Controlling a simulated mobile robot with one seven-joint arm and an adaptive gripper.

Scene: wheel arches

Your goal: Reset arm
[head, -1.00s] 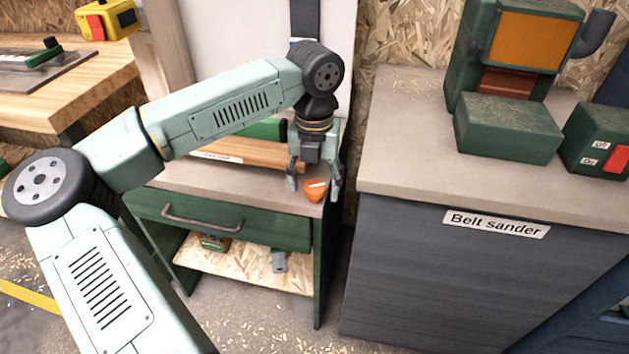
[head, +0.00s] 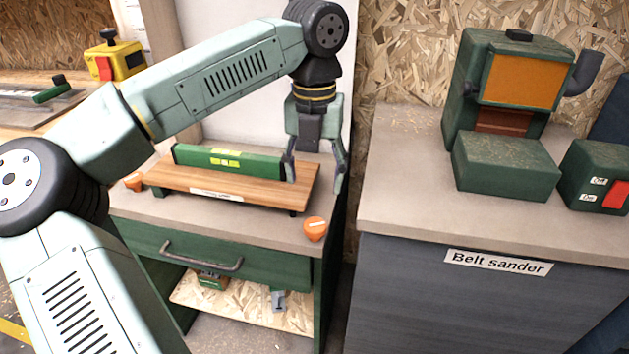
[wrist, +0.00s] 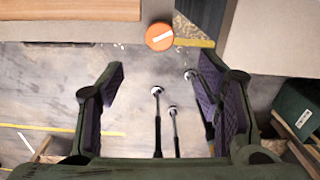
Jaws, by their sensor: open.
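My gripper (head: 315,181) hangs from the raised arm, pointing down, above the back right of the small green workbench (head: 299,248). Its fingers are apart with nothing between them, as the wrist view also shows (wrist: 160,100). An orange knob (head: 315,229) with a white mark sits at the bench top's front right corner, below and clear of the fingers. The same orange knob (wrist: 160,37) shows past the fingertips at the top of the wrist view.
A wooden board (head: 200,182) carrying a green level (head: 225,161) lies on the bench, left of my gripper. A second orange knob (head: 134,181) is at its left. The belt sander (head: 510,95) stands on a cabinet to the right. A yellow switch box (head: 122,61) is at the far left.

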